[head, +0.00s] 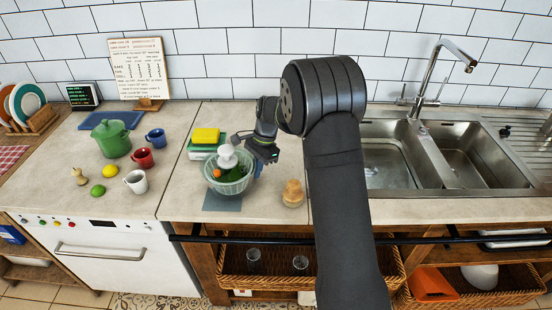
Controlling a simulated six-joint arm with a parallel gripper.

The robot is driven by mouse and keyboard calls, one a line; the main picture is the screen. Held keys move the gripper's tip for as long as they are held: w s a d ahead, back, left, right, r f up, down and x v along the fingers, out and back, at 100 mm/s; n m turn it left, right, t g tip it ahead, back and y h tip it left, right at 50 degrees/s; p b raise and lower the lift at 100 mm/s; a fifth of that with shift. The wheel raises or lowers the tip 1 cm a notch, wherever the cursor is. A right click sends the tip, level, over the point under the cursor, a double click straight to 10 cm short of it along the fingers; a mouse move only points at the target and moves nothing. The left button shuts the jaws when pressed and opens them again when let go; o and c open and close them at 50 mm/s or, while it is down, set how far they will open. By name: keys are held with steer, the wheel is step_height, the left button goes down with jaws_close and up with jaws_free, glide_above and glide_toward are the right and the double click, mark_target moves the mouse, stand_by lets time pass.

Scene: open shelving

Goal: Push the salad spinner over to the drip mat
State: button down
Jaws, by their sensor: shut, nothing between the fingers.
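The salad spinner (230,178), a pale see-through bowl with a white knob and green and orange contents, stands near the counter's front edge, left of my arm. A flat grey-blue mat (222,203) shows at its front and seems to lie partly under it. Another flat blue mat (128,116) lies at the back left behind the green pot; I cannot tell which is the drip mat. My gripper (264,154) is shut and empty, close to the spinner's right rear side. I cannot tell whether it touches the spinner.
Yellow and green blocks (205,141) stand behind the spinner. A wooden jar (293,193) stands to its right. The green pot (112,138), a red mug (143,158), a white mug (137,181) and a blue mug (156,138) are left. The sink (390,163) is right.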

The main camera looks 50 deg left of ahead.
mark_target(247, 175)
steer(key=s, duration=0.4)
steer(key=shift+a, duration=0.15)
steer(key=shift+w, duration=0.15)
